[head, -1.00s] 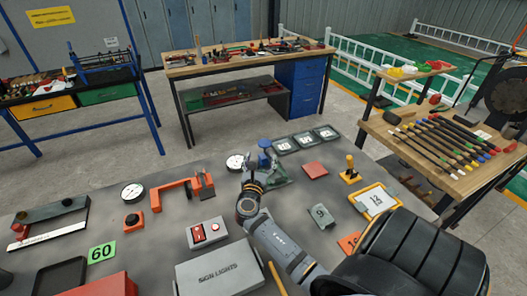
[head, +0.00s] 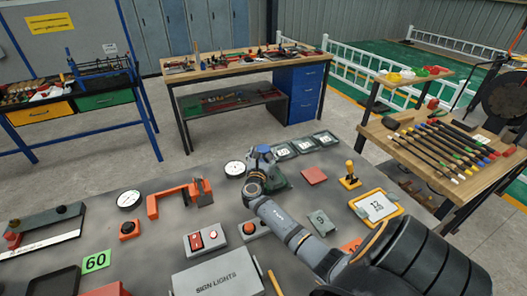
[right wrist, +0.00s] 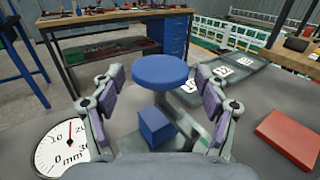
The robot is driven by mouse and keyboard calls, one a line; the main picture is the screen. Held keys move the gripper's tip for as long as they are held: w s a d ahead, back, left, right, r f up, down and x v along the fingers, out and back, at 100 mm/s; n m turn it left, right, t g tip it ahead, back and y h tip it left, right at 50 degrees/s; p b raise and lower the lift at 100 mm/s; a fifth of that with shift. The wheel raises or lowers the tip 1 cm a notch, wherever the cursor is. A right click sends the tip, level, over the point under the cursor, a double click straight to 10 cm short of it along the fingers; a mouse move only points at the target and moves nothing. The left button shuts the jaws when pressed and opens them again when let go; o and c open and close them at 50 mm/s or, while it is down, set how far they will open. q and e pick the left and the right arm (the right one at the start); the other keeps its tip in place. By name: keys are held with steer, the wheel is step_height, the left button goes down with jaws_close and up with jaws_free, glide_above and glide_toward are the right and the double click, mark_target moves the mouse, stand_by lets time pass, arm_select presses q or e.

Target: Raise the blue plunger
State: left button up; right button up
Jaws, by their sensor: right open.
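The blue plunger shows in the right wrist view as a round flat blue knob (right wrist: 160,70) above a blue block (right wrist: 157,127). In the head view the plunger (head: 263,149) is a small blue shape at the far side of the grey table, partly hidden by my right gripper (head: 262,162). My right gripper (right wrist: 160,80) is open. Its two fingers stand left and right of the knob, with a gap on each side. I cannot tell how deep the knob sits between the fingertips. My left gripper is not in view.
A round dial gauge (right wrist: 64,145) lies left of the plunger. A red block (right wrist: 290,138) and several grey plates (head: 303,145) lie to the right. An orange clamp-like fixture (head: 181,198) and a switch box (head: 206,237) stand on the near left.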

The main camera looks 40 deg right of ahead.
steer(key=shift+w+d, duration=0.15)
steer(key=shift+d, duration=0.05)
steer(key=shift+c, duration=0.3)
